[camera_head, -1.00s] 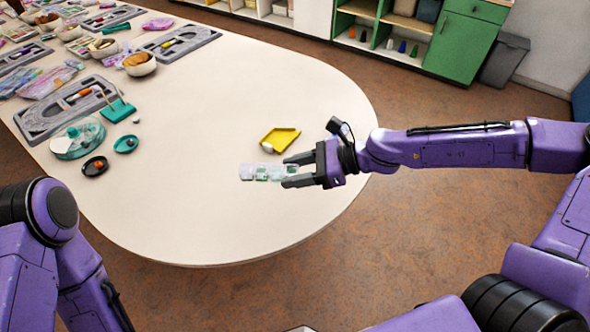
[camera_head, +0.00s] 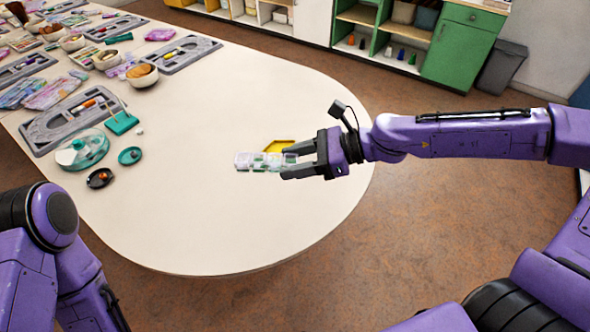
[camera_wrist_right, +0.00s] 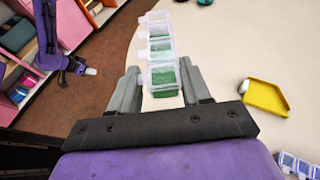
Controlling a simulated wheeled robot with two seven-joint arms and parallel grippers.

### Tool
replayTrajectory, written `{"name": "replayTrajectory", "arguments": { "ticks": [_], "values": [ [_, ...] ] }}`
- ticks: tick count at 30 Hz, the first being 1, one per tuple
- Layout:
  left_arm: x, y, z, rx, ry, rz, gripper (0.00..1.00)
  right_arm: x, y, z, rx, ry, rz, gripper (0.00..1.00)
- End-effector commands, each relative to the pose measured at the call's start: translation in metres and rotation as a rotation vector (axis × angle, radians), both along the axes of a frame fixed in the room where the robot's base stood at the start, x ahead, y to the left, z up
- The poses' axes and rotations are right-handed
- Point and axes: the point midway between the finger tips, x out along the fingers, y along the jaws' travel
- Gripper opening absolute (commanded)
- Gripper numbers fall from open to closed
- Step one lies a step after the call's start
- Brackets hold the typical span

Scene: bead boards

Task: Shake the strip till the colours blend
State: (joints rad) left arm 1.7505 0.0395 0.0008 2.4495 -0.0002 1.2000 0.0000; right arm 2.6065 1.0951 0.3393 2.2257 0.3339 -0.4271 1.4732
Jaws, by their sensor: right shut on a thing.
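The strip (camera_head: 262,160) is a row of clear, lidded compartments, held above the table near its rounded end. In the right wrist view the strip (camera_wrist_right: 160,55) stretches away from my fingers, with green grains in its compartments and paler ones towards the far end. Whether the colours are mixed is too small to tell. My right gripper (camera_head: 287,161) is shut on the strip's near end, one finger on each side. In the right wrist view a small purple arm end (camera_wrist_right: 75,66), probably my left, shows at upper left; its jaws are unclear.
A yellow tray (camera_head: 276,147) lies on the table (camera_head: 200,220) just behind the strip, partly hidden by the fingers. Teal and black dishes, grey trays (camera_head: 60,125) and bowls crowd the left. The table's front middle is bare.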

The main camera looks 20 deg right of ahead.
Motion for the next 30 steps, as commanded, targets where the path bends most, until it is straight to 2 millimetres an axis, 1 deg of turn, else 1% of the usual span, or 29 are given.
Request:
{"name": "replayTrajectory", "arguments": {
  "ticks": [1,2,3,4,5,6,7,8,9,10,12,13,14,15,18,19,20,21,22,23,24,26,30],
  "values": [
    [0.0,0.0,-0.002,0.001,0.0,0.0,0.0,-0.003,-0.001,-0.031,0.007,0.03,-0.003,0.18],
    [-0.001,0.0,-0.001,0.0,0.001,0.0,0.0,-0.003,-0.001,-0.046,0.007,0.031,-0.004,0.18],
    [-0.001,0.001,0.0,0.001,0.002,0.001,0.0,-0.003,0.0,-0.055,0.005,0.026,-0.003,0.18],
    [-0.001,0.001,0.0,0.001,0.002,0.001,0.0,-0.002,0.0,-0.056,0.003,0.018,-0.002,0.18],
    [-0.001,0.001,0.0,0.001,0.002,0.001,0.0,-0.001,0.0,-0.048,0.001,0.007,0.001,0.18],
    [-0.001,0.0,0.0,0.001,0.002,0.001,0.0,0.0,0.0,-0.026,-0.002,-0.007,0.003,0.18],
    [-0.001,0.0,0.0,0.0,0.001,0.0,0.0,0.0,0.0,-0.011,-0.004,-0.011,0.004,0.18],
    [0.0,0.0,0.0,0.001,0.0,0.0,0.0,0.0,0.0,-0.001,-0.003,-0.007,0.003,0.18],
    [0.0,0.0,-0.001,0.001,0.0,0.0,0.0,-0.001,0.0,0.001,-0.001,0.003,0.0,0.18],
    [0.0,0.0,-0.001,0.001,0.0,0.0,0.0,-0.002,0.0,-0.007,0.002,0.014,-0.001,0.18],
    [-0.001,0.0,-0.001,0.0,0.001,0.0,0.0,-0.003,-0.001,-0.046,0.007,0.03,-0.004,0.18],
    [-0.001,0.0,-0.001,0.001,0.002,0.001,0.0,-0.003,0.0,-0.054,0.005,0.026,-0.003,0.18],
    [-0.001,0.001,0.0,0.001,0.002,0.001,0.0,-0.002,0.0,-0.056,0.004,0.021,-0.002,0.18],
    [-0.001,0.0,0.0,0.001,0.002,0.001,0.0,-0.001,0.0,-0.048,0.002,0.007,0.001,0.18],
    [0.0,0.0,0.0,0.001,0.0,0.0,0.0,0.0,0.0,-0.001,-0.003,-0.007,0.003,0.18],
    [0.0,0.0,-0.001,0.001,0.0,0.0,0.0,-0.001,0.0,0.001,-0.001,-0.001,0.0,0.18],
    [0.0,0.0,-0.001,0.001,0.0,0.0,0.0,-0.001,0.0,-0.003,0.001,0.01,-0.001,0.18],
    [0.0,0.0,-0.002,0.001,0.0,0.0,0.0,-0.003,0.0,-0.025,0.006,0.026,-0.002,0.18],
    [0.0,0.0,-0.001,0.0,0.001,0.0,0.0,-0.004,-0.001,-0.042,0.006,0.032,-0.005,0.18],
    [-0.001,0.0,-0.001,0.001,0.002,0.001,0.0,-0.003,-0.001,-0.052,0.006,0.029,-0.005,0.18],
    [-0.001,0.001,0.0,0.001,0.002,0.001,0.0,-0.002,0.0,-0.056,0.004,0.021,-0.002,0.18],
    [-0.001,0.0,0.0,0.001,0.002,0.001,0.0,-0.001,0.0,-0.052,0.002,0.01,0.0,0.18],
    [0.0,0.0,0.0,0.0,0.001,0.0,0.0,-0.001,0.0,-0.053,0.001,0.01,0.0,0.18]
  ]
}}
